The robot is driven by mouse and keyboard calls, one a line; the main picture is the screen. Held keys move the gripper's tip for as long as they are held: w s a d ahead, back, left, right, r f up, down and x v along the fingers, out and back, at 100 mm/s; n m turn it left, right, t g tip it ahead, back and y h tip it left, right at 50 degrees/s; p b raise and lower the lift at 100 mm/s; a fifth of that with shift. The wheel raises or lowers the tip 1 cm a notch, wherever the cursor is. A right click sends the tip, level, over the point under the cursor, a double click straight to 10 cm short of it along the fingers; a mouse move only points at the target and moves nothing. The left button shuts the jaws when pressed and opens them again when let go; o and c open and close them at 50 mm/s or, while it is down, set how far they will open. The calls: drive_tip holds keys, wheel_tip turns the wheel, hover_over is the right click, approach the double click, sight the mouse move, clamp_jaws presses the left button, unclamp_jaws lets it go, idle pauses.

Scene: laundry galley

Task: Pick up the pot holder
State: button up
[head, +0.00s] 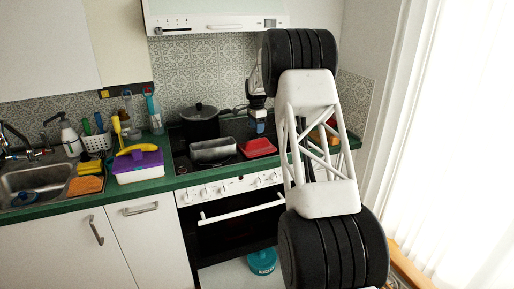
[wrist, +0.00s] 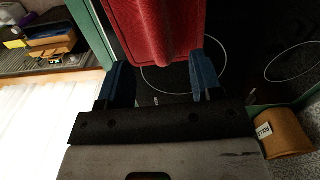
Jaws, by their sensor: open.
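A red piece (head: 258,147), seemingly the pot holder, lies on the right front of the black cooktop. It has a raised back in the head view. In the wrist view the red piece (wrist: 150,25) fills the top middle, with a ridge running to its near end. My gripper (head: 257,130) is above and behind it in the head view. In the wrist view my gripper (wrist: 160,60) is open, with blue fingers on either side of the red near end. Nothing is held. Whether the fingers are level with the red piece is unclear.
A grey tin (head: 212,150) lies left of the red piece, with a dark lidded pot (head: 199,124) behind it. A purple and white box (head: 137,166) stands on the left counter. A tan labelled item (wrist: 284,133) is at the wrist view's lower right.

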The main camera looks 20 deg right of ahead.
sight(257, 139)
drive_tip(key=shift+f, duration=0.85)
drive_tip(key=shift+s+f, duration=0.2)
drive_tip(key=shift+f, duration=2.45)
drive_tip(key=c, duration=1)
drive_tip(key=shift+r, duration=0.2)
drive_tip(key=shift+r, duration=1.65)
drive_tip(key=s+a, duration=0.2)
drive_tip(key=s, duration=0.5)
drive_tip(key=s+a+r, duration=0.1)
drive_tip(key=s, duration=0.7)
drive_tip(key=shift+s+a+r, duration=0.2)
drive_tip(key=shift+s+a, duration=0.05)
drive_tip(key=shift+a, duration=0.1)
